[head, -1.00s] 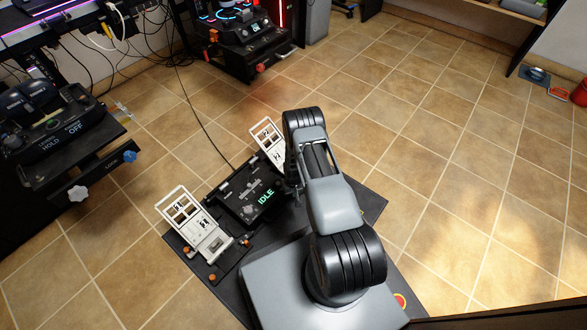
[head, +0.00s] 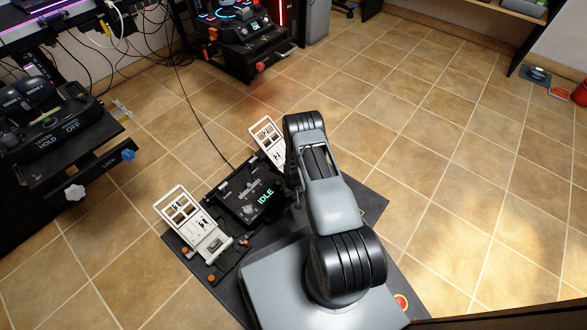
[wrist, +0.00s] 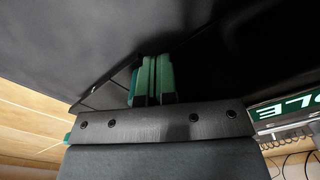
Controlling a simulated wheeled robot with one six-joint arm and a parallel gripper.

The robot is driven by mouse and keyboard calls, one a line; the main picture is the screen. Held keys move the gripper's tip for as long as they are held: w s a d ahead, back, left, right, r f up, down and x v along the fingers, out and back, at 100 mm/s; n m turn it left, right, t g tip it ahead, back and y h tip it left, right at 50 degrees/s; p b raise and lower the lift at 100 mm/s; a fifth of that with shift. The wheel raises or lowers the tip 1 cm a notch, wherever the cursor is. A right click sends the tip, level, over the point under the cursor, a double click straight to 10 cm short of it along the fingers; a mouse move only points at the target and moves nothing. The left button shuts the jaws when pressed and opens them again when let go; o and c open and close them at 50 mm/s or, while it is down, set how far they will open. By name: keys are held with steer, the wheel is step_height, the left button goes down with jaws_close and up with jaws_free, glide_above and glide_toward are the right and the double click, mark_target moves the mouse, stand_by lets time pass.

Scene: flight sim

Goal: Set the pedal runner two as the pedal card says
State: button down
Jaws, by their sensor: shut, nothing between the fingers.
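Two white pedals stand on the dark pedal base: one at the left (head: 186,213) and one behind it (head: 266,140), partly hidden by my arm. Between them a black unit with a lit display (head: 265,195) reads IDLE. Part of that display also shows at the right of the wrist view (wrist: 285,107). My gripper shows in the wrist view with its green fingers (wrist: 151,80) together and nothing between them, close to a dark surface. In the head view my arm hides the gripper. I cannot make out a pedal card or tell which runner is two.
A black console (head: 62,130) with HOLD and OFF labels and a blue knob (head: 128,155) stands at the left. Another console (head: 240,40) with an orange knob stands at the back. Cables hang at the upper left. The tiled floor (head: 450,150) at the right is clear.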

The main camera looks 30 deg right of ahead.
steer(key=shift+w+d, duration=0.4)
steer(key=shift+d, duration=0.45)
steer(key=shift+w+d, duration=0.35)
steer(key=shift+d, duration=0.45)
steer(key=shift+r, duration=0.1)
step_height(320, 180, up, 9)
steer(key=a+p, duration=0.1)
steer(key=p, duration=0.5)
steer(key=shift+s+a+p, duration=0.2)
steer(key=shift+s+p, duration=0.1)
steer(key=shift+p, duration=0.1)
